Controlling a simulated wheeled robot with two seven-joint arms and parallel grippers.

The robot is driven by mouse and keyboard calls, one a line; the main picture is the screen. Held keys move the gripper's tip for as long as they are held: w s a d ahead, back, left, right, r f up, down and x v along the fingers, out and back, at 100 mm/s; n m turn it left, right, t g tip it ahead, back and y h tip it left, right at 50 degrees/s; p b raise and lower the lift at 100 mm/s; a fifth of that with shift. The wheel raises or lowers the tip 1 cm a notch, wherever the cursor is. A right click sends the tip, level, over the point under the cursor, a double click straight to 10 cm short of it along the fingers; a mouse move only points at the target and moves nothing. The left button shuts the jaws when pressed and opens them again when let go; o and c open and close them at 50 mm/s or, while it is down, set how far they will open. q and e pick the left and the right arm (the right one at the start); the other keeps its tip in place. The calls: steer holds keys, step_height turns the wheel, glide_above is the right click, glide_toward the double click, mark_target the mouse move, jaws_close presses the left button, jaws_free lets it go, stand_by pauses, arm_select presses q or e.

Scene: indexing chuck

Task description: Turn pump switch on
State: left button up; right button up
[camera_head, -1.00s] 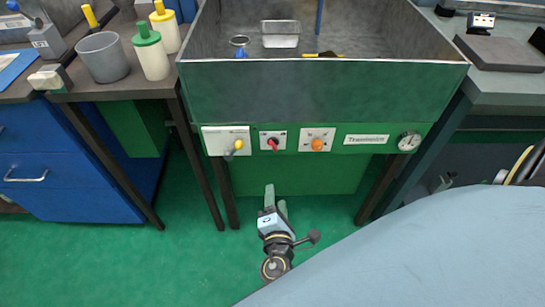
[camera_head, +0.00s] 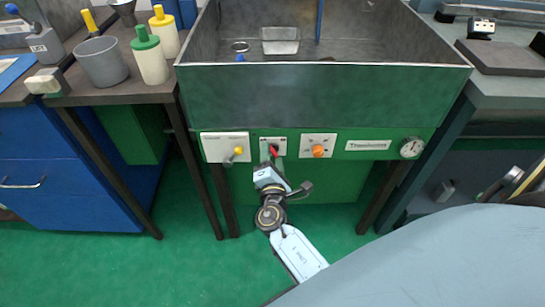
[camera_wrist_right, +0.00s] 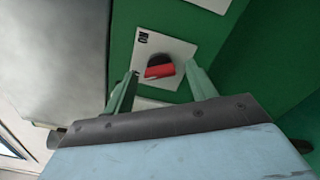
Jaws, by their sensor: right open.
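A red-and-black switch knob (camera_head: 273,151) sits on a small white plate, the middle-left control on the green front panel of the sink-like tank (camera_head: 320,95). In the right wrist view the knob (camera_wrist_right: 160,67) shows on its white plate (camera_wrist_right: 172,48), turned at an angle to that plate. My right gripper (camera_head: 272,157) is open, with one finger on each side of the knob. In the wrist view gaps show between the knob and both fingertips (camera_wrist_right: 162,71); I cannot tell any contact. My left gripper is not in view.
A plate with a yellow-tipped lever (camera_head: 238,151) is just left of the switch. An orange knob (camera_head: 318,151) is on the right, then a label (camera_head: 368,145) and a round gauge (camera_head: 411,146). Dark table legs stand on both sides; the green floor below is clear.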

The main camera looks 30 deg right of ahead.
steer(key=shift+w+d, duration=0.2)
steer(key=shift+w, duration=0.1)
steer(key=shift+c, duration=0.5)
